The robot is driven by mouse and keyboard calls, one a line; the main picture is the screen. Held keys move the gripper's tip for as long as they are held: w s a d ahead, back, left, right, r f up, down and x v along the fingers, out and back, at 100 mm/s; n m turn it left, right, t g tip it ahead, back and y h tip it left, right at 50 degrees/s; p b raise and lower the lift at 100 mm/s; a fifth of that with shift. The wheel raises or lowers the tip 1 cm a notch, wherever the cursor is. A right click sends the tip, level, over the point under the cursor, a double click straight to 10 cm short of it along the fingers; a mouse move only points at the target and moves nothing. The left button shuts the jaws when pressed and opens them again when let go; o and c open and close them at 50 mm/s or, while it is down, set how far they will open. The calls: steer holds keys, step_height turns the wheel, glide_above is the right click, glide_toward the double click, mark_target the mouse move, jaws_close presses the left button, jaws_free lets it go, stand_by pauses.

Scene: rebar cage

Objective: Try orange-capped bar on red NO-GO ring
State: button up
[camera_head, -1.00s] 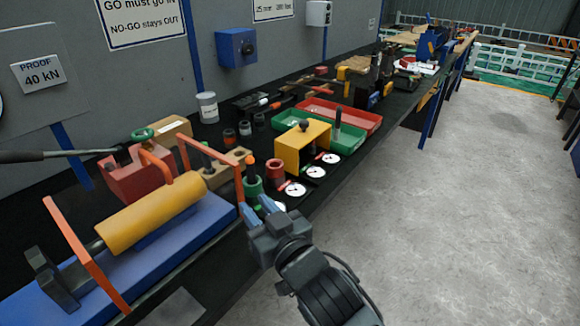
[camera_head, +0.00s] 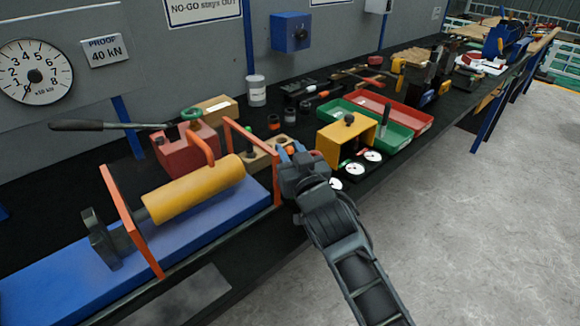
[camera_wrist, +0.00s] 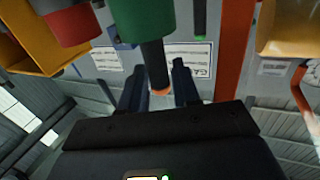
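The orange-capped bar (camera_wrist: 157,68) is dark and stands in the green ring (camera_wrist: 140,22). In the wrist view its orange end lies between my gripper's (camera_wrist: 158,82) two blue fingers, with gaps showing on both sides. My gripper is open and not closed on the bar. The red NO-GO ring (camera_wrist: 72,22) is beside the green ring, on the left in the wrist view. In the head view my gripper (camera_head: 289,156) hides the green and red rings.
A yellow box gauge (camera_head: 346,140) and white dials (camera_head: 354,168) are right of my gripper. An orange frame (camera_head: 250,145) and yellow cylinder (camera_head: 193,192) are on the left. A wooden block (camera_head: 262,156) stands behind; green (camera_head: 402,142) and red (camera_head: 408,117) trays lie farther right.

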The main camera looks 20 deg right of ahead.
steer(key=shift+w, duration=0.1)
jaws_close()
stand_by(0.5)
